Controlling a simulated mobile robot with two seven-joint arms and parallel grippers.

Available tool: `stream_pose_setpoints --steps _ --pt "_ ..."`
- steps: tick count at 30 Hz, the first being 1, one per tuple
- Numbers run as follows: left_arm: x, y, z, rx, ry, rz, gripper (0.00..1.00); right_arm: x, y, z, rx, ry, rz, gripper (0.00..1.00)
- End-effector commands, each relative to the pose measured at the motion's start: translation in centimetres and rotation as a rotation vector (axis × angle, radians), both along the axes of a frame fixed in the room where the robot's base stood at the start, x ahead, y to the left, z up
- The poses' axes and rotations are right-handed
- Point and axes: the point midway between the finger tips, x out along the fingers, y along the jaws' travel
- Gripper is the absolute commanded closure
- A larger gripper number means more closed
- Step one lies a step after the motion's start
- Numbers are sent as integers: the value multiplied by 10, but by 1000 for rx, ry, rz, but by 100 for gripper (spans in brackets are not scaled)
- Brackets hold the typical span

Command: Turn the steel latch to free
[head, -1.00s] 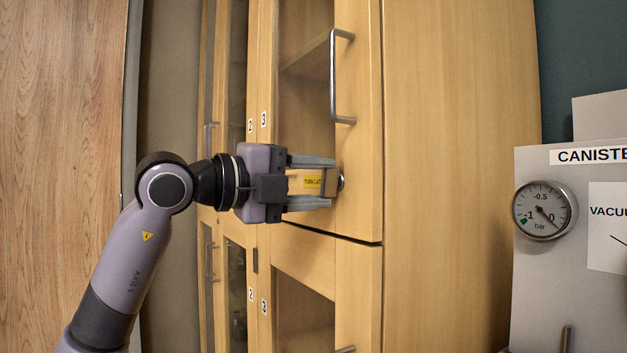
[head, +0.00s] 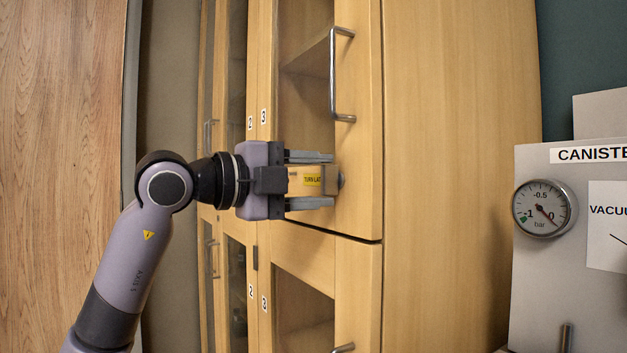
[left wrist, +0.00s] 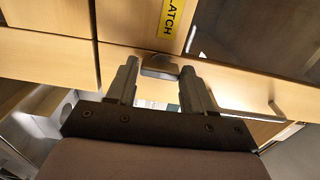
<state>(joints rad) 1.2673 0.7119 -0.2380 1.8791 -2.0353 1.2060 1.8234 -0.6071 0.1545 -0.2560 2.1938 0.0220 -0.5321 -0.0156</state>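The steel latch (head: 341,181) is a small metal piece on the edge of the upper wooden cabinet door, beside a yellow "TURN LATCH" label (head: 313,180). In the left wrist view the latch (left wrist: 160,66) shows as a dark, rounded grip just beyond and between the fingertips. My left gripper (head: 331,180) is open, with one finger above and one below the latch's height. The fingers show apart from the latch in the left wrist view (left wrist: 159,76). My right gripper is in neither view.
The cabinet door (head: 358,150) has a vertical bar handle (head: 334,80) above the latch. A lower door (head: 358,300) sits below it. At the right stands a grey canister panel (head: 530,290) with a round gauge (head: 543,208). A wooden surface (head: 60,150) is at the left.

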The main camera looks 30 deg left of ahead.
Motion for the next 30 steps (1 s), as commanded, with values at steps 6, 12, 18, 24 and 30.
stream_pose_setpoints --steps 6,12,18,24,30 --pt "0 0 0 1 -1 0 28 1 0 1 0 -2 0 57" --pt "-3 3 0 1 -2 2 28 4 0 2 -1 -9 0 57" --pt "-29 18 -1 3 -3 4 28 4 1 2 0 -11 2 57" --pt "-53 32 -1 2 -1 2 28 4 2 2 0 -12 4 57" --pt "-62 36 0 1 0 0 28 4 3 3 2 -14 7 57"
